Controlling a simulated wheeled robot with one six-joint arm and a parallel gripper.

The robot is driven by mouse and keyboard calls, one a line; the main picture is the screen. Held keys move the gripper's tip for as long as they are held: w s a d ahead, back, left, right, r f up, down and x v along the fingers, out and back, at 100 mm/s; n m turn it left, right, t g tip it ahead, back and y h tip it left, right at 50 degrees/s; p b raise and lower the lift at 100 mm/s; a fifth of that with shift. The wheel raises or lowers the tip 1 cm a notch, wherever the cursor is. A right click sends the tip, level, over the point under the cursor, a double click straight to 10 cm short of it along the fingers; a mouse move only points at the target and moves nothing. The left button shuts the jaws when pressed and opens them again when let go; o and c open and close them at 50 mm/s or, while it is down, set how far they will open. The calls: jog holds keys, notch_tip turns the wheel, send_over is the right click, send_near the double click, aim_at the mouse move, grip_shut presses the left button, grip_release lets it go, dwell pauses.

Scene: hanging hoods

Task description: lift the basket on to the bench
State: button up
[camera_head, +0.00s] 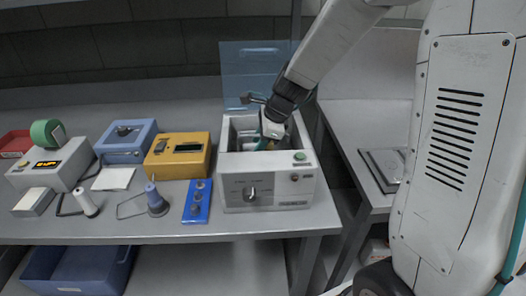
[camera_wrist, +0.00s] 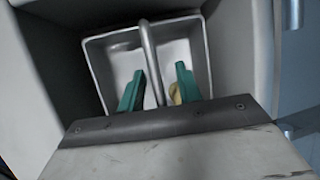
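The basket (camera_wrist: 112,62) is a pale metal box with a grey bar handle (camera_wrist: 149,55) across its middle. It sits down inside the open well of the white machine (camera_head: 268,187). In the head view the basket is mostly hidden by my arm and the well walls. My gripper (camera_wrist: 159,70) points down into the well, also seen in the head view (camera_head: 267,136). Its two green fingers are apart, one on each side of the handle, with gaps showing. A yellowish thing in the basket is partly hidden behind the right finger. The bench (camera_head: 130,228) is grey.
The machine's bluish clear lid (camera_head: 252,72) stands raised behind the well. Left of the machine are a blue block with knobs (camera_head: 197,202), a yellow box (camera_head: 178,157) and a blue box (camera_head: 126,141). A second bench with a flat grey plate (camera_head: 382,170) is at right.

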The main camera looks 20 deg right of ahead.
grip_shut()
